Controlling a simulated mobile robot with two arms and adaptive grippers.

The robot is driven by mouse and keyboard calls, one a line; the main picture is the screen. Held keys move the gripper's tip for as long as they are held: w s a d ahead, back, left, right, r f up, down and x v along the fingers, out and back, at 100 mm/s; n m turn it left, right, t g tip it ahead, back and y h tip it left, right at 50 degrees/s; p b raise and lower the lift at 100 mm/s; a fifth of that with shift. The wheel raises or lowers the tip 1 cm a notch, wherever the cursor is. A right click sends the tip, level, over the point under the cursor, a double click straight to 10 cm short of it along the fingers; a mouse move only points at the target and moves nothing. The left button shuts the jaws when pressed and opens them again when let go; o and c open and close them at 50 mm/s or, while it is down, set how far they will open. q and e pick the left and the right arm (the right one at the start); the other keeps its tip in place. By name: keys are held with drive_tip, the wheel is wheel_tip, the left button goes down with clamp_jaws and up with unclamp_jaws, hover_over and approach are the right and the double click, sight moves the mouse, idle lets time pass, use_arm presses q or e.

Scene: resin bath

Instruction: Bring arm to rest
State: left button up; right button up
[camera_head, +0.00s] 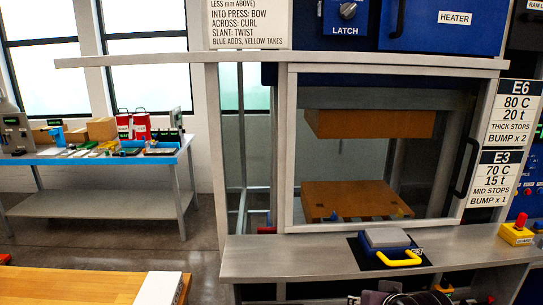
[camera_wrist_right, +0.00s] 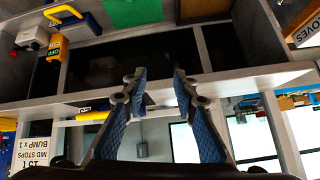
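My right gripper (camera_wrist_right: 158,82) shows in the right wrist view with its two blue-padded fingers apart and nothing held between them. The wrist picture is upside down, as an inverted sign shows. Behind the fingers are a grey ledge and a dark opening. In the head view, dark arm parts that look like mine show at the bottom edge, below the press shelf (camera_head: 300,256); the fingers cannot be made out there. My left gripper is not in view.
The press has a clear guard (camera_head: 376,150) with a black handle. A blue tool with a yellow handle (camera_head: 398,259) lies on the shelf. A blue-topped bench (camera_head: 100,158) with several items stands at the left. A wooden table (camera_head: 70,286) is at front left; open floor lies between.

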drive_tip(key=s+f+n+g, duration=0.2)
drive_tip(key=s+f+g, duration=0.1)
drive_tip(key=s+f, duration=0.9)
drive_tip(key=s+f+n+g, duration=0.2)
drive_tip(key=s+f, duration=0.6)
drive_tip(key=s, duration=0.8)
wheel_tip(320, 180, down, 28)
drive_tip(key=s+r+g+b, duration=0.1)
drive_tip(key=s+g, duration=0.1)
drive_tip(key=s, duration=0.1)
drive_tip(key=s+d+f+b, duration=0.1)
drive_tip(key=s+d+f, duration=0.1)
drive_tip(key=s+f, duration=1.4)
drive_tip(key=shift+s+d+f+n+g, duration=0.15)
drive_tip(key=shift+d+f+n+g, duration=0.15)
drive_tip(key=shift+d+f+g, duration=0.1)
drive_tip(key=shift+o, duration=0.3)
drive_tip(key=shift+r, duration=0.1)
